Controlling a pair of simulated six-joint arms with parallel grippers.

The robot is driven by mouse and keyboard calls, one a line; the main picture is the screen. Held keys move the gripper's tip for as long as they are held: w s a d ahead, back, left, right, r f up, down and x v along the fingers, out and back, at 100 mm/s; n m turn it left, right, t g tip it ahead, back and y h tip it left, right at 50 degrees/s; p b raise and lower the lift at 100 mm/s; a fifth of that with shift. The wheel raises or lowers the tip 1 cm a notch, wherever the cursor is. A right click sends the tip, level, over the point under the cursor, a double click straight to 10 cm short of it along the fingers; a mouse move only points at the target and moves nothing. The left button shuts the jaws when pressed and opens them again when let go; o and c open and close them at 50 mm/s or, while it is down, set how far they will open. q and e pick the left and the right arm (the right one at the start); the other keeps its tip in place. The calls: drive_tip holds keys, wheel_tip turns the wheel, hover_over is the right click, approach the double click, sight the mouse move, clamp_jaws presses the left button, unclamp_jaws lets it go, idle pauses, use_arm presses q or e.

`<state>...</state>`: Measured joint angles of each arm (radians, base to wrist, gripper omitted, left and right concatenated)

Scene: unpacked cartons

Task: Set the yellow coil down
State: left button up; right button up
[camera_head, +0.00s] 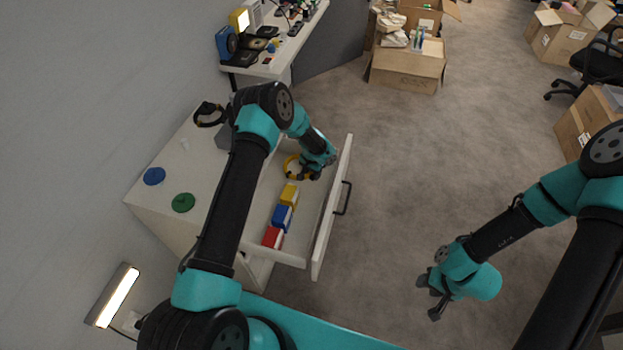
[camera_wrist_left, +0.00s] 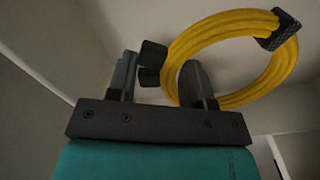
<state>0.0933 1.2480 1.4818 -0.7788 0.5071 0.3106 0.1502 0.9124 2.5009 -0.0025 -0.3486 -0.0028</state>
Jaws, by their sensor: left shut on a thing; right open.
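The yellow coil (camera_head: 291,167) is a ring of yellow cable with black bands, in the far part of the open white drawer (camera_head: 329,217) in the head view. My left gripper (camera_head: 309,172) reaches into the drawer and is shut on the coil's edge. In the left wrist view the coil (camera_wrist_left: 236,16) stands out to the right of my left gripper (camera_wrist_left: 160,85), with pale drawer walls behind. I cannot tell whether the coil touches the drawer floor. My right gripper (camera_head: 432,297) is open and empty over the carpet at the lower right.
Yellow (camera_head: 289,194), blue (camera_head: 282,217) and red (camera_head: 272,237) boxes stand in a row in the drawer, nearer than the coil. The white cabinet top holds a blue disc (camera_head: 154,176), a green disc (camera_head: 183,203) and black headphones (camera_head: 209,114). Cartons (camera_head: 406,68) stand on the floor beyond.

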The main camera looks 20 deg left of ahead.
use_arm(q)
drive_tip(key=shift+f, duration=1.85)
drive_tip(key=shift+f, duration=0.15)
drive_tip(key=o, duration=1)
wheel_tip(320, 180, up, 12)
drive_tip(key=shift+r, duration=0.15)
